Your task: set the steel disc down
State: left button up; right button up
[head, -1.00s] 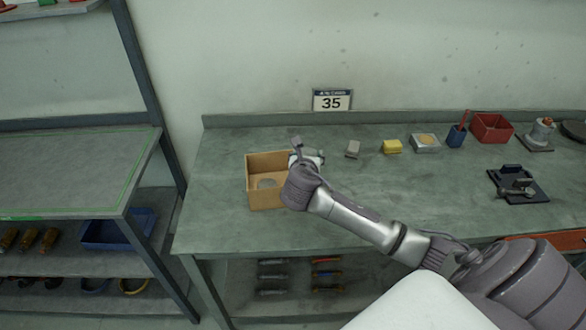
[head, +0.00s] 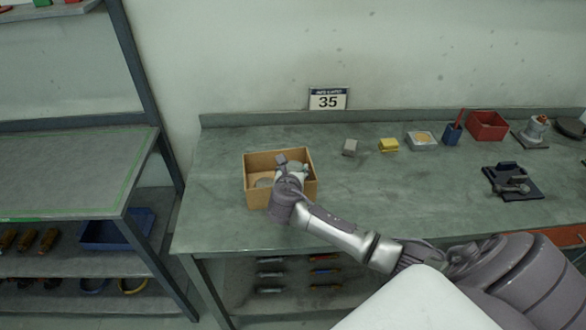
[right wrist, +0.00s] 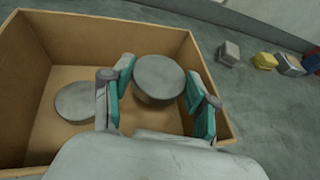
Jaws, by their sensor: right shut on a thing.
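My right gripper (head: 291,170) is over the cardboard box (head: 262,202) on the workbench, pointing down into it. In the right wrist view its two teal-padded fingers (right wrist: 161,88) are shut on a round grey steel disc (right wrist: 158,76). The held disc is inside the outline of the box (right wrist: 70,20), towards its right side. I cannot tell whether it touches the box floor. A second grey disc (right wrist: 76,102) lies flat on the box floor to the left, apart from the held one. In the head view this second disc (head: 264,182) is partly hidden.
A number sign (head: 328,99) stands behind.

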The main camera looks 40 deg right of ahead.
jog(key=shift+a+f, duration=0.1)
jog(key=shift+f, duration=0.3)
jog(key=o, duration=1.1)
jog(key=shift+s+f, duration=0.1)
jog(key=shift+o, duration=0.5)
jog(key=shift+f, duration=0.1)
jog(key=shift+s, duration=0.1)
jog(key=shift+a, duration=0.1)
jog(key=shift+r, duration=0.3)
jog(key=shift+s+a+r, duration=0.1)
jog(key=shift+a+r, duration=0.05)
jog(key=shift+r, duration=0.1)
jog(key=v, duration=1.1)
jog(key=shift+r+b, duration=0.45)
